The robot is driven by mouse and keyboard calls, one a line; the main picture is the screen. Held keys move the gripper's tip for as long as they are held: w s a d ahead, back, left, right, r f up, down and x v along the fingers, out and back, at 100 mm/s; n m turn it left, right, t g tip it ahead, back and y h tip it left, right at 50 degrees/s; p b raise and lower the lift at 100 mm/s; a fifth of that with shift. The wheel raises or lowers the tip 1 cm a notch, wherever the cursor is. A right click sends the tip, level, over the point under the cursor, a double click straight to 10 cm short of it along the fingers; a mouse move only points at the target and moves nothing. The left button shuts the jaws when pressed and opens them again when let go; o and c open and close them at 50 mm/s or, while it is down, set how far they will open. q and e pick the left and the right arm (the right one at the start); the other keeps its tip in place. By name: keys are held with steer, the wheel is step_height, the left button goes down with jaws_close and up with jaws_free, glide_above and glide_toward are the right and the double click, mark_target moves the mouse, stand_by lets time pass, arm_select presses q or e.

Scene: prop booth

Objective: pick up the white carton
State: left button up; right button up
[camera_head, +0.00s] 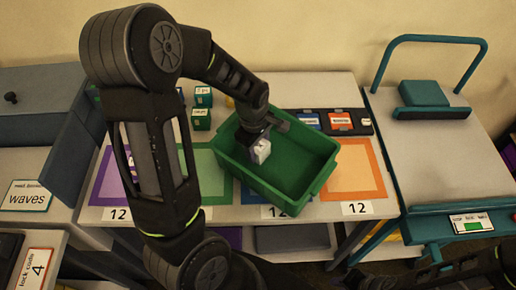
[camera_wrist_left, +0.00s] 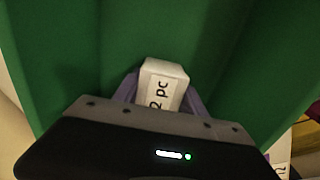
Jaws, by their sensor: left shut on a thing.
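The white carton (camera_head: 261,151) is between the fingers of my left gripper (camera_head: 257,139), over the left part of the green crate (camera_head: 325,180). In the left wrist view the carton (camera_wrist_left: 162,82) shows a label ending in "2 pc", with a purple finger of my left gripper (camera_wrist_left: 160,100) on each side of it. My left gripper is shut on it. The green crate wall (camera_wrist_left: 240,60) fills the background there. I cannot tell whether the carton touches the crate floor. My right gripper is not clearly in view; part of a dark arm shows at the lower right.
Green labelled boxes (camera_head: 201,119) stand left of the crate. An orange square (camera_head: 354,170) and a purple one (camera_head: 108,182) mark the table. A black tray (camera_head: 336,122) with coloured cards lies behind. A teal-handled cart (camera_head: 432,160) stands at right, and a grey bin (camera_head: 40,130) at left.

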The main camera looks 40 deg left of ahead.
arm_select(q)
steer(key=shift+c, duration=0.2)
step_height(320, 180, up, 10)
steer(key=shift+r+b, duration=0.1)
steer(key=shift+b, duration=0.3)
